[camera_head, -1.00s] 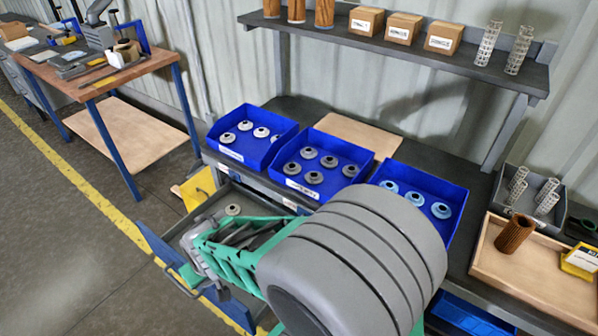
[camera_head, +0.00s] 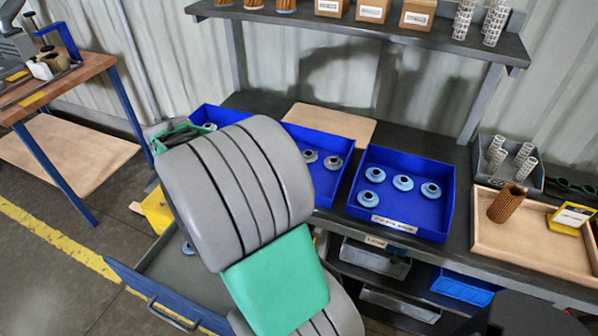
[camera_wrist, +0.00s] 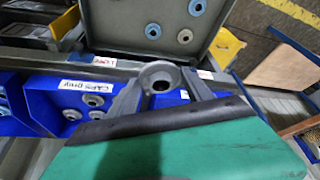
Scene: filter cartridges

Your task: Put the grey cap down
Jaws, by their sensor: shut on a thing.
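In the wrist view my gripper (camera_wrist: 160,88) is shut on a grey cap (camera_wrist: 160,72), a ring with a dark centre hole. Blue bin surface shows just below the cap; I cannot tell the height between them. In the head view my arm hides the gripper and the held cap. The left blue bin (camera_head: 203,112) is mostly hidden, with one pale cap visible. The middle blue bin (camera_head: 330,143) shows grey caps (camera_head: 333,162). The right blue bin (camera_head: 455,185) holds several blue caps (camera_head: 402,182).
An open drawer (camera_head: 150,272) juts out below the bench; the wrist view shows two blue caps (camera_wrist: 197,7) and a grey one (camera_wrist: 185,36) in it. A wooden tray (camera_head: 540,245) holds a brown filter (camera_head: 506,203). A shelf (camera_head: 380,28) hangs above the bins.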

